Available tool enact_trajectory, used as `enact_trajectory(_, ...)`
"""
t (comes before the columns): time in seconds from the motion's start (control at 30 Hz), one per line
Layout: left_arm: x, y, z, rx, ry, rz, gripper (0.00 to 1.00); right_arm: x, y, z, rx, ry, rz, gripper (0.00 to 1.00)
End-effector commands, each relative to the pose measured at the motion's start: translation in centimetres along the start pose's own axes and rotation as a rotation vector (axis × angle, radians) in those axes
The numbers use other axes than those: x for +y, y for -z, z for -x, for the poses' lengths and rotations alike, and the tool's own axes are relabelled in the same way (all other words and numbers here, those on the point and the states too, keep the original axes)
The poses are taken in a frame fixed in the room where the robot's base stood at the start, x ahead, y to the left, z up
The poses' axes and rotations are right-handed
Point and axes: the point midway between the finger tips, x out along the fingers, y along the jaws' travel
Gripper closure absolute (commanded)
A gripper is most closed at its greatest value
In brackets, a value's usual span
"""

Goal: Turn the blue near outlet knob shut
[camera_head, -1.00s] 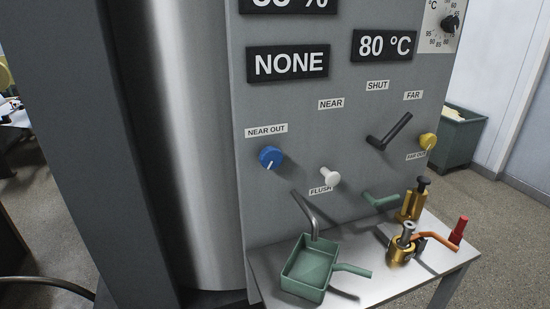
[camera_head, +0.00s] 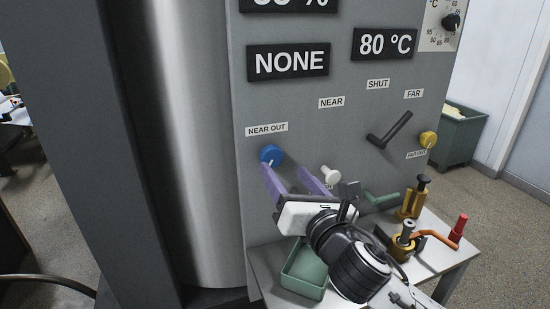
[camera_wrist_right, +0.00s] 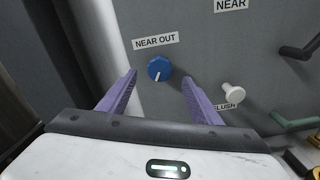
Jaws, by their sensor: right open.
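The blue near outlet knob (camera_head: 270,154) is on the grey panel under the NEAR OUT label. It also shows in the right wrist view (camera_wrist_right: 159,69), with a white pointer line toward its lower side. My right gripper (camera_head: 284,170) is in front of the panel, just below the knob in the head view. Its purple fingers are open and empty. In the right wrist view the right gripper (camera_wrist_right: 159,82) has its fingers apart to the left and right of the knob, which lies beyond the tips. My left gripper is not in view.
A white flush knob (camera_head: 330,174) sticks out right of the blue knob, close to the right finger. A black lever (camera_head: 389,131) and a yellow knob (camera_head: 428,139) are further right. A green tray (camera_head: 305,285) and brass fittings (camera_head: 404,243) stand on the shelf below.

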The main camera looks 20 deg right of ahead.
Motion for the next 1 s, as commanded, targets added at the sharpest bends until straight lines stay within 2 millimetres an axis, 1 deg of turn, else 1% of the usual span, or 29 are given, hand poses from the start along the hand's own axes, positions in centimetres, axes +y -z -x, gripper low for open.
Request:
enact_trajectory(0.03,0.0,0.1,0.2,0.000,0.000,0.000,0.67,0.1,-0.2,-1.1,-0.002,0.002,-0.002,0.41)
enact_trajectory(0.1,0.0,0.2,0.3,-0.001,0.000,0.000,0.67,0.0,-0.2,-2.5,-0.002,0.002,-0.004,0.41)
enact_trajectory(0.2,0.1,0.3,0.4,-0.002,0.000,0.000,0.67,0.0,-0.1,-4.2,-0.001,0.002,-0.005,0.41)
enact_trajectory(0.33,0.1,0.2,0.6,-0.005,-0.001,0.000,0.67,0.0,-0.1,-6.1,0.001,0.002,-0.005,0.41)
enact_trajectory(0.5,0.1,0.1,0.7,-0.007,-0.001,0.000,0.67,0.0,0.0,-7.2,0.000,0.001,-0.005,0.41)
enact_trajectory(0.77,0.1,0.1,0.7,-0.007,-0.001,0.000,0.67,0.0,0.1,-7.4,0.001,0.001,-0.005,0.41)
enact_trajectory(0.8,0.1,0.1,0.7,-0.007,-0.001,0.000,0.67,0.0,0.0,-7.4,0.001,0.001,-0.005,0.43)
enact_trajectory(0.87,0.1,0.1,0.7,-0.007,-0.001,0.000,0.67,0.0,0.0,-7.4,0.001,0.001,-0.005,0.53)
enact_trajectory(1.0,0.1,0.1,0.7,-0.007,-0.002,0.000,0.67,0.0,0.1,-7.4,0.001,0.001,-0.005,0.77)
